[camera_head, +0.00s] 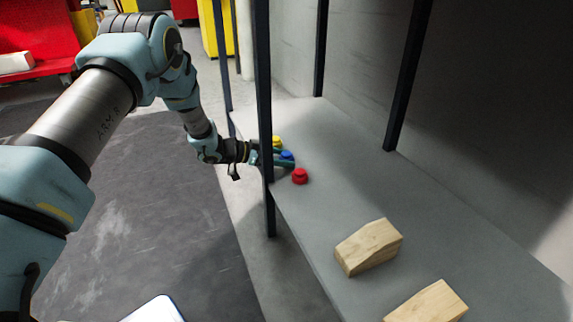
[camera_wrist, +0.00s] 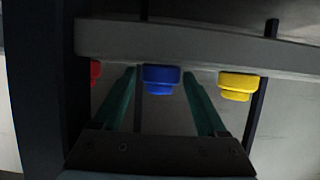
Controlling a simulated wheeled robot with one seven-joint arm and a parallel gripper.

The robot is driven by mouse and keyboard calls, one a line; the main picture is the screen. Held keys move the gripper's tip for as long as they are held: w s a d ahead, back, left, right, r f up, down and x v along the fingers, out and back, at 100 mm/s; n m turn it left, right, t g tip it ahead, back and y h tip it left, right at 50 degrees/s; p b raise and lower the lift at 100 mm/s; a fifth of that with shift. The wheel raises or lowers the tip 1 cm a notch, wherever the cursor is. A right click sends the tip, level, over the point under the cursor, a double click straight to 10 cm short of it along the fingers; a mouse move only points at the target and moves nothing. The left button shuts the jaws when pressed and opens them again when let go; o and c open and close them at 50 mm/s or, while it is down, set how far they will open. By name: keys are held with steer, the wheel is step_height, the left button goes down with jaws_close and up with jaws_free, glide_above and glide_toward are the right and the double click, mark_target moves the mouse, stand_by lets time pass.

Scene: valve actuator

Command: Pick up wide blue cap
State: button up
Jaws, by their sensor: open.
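The wide blue cap (camera_head: 287,155) stands on the grey shelf (camera_head: 330,200) between a yellow cap and a red cap. In the wrist view the blue cap (camera_wrist: 161,79) shows between my two green fingers, its wide part against the shelf surface and a narrower part away from it. My gripper (camera_head: 284,158) reaches in past the dark shelf post, with its fingers at the blue cap. In the wrist view my gripper (camera_wrist: 159,74) is open, with a finger on each side of the cap. I cannot tell whether the fingers touch it.
The red cap (camera_head: 300,176) and yellow cap (camera_head: 277,141) flank the blue one closely. A dark post (camera_head: 264,90) stands right beside my wrist. Two wooden blocks (camera_head: 369,246) (camera_head: 428,303) lie nearer on the shelf. The shelf behind the caps is clear.

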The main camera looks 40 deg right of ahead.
mark_target(280, 158)
steer(key=c, duration=1.1)
steer(key=shift+r+p, duration=0.55)
steer(key=shift+r, duration=0.05)
steer(key=r+p, duration=0.2)
steer(key=r, duration=0.1)
steer(key=shift+w+a, duration=0.15)
steer(key=shift+a, duration=0.05)
steer(key=w+a+p, duration=0.1)
steer(key=w+a, duration=0.1)
steer(key=a, duration=0.3)
steer(key=w+a+p, duration=0.2)
steer(key=a, duration=0.4)
steer(key=w+a+p, duration=0.2)
steer(key=a, duration=0.3)
steer(key=shift+w+a+f, duration=0.15)
steer(key=shift+a+f, duration=0.05)
steer(key=shift+f, duration=0.15)
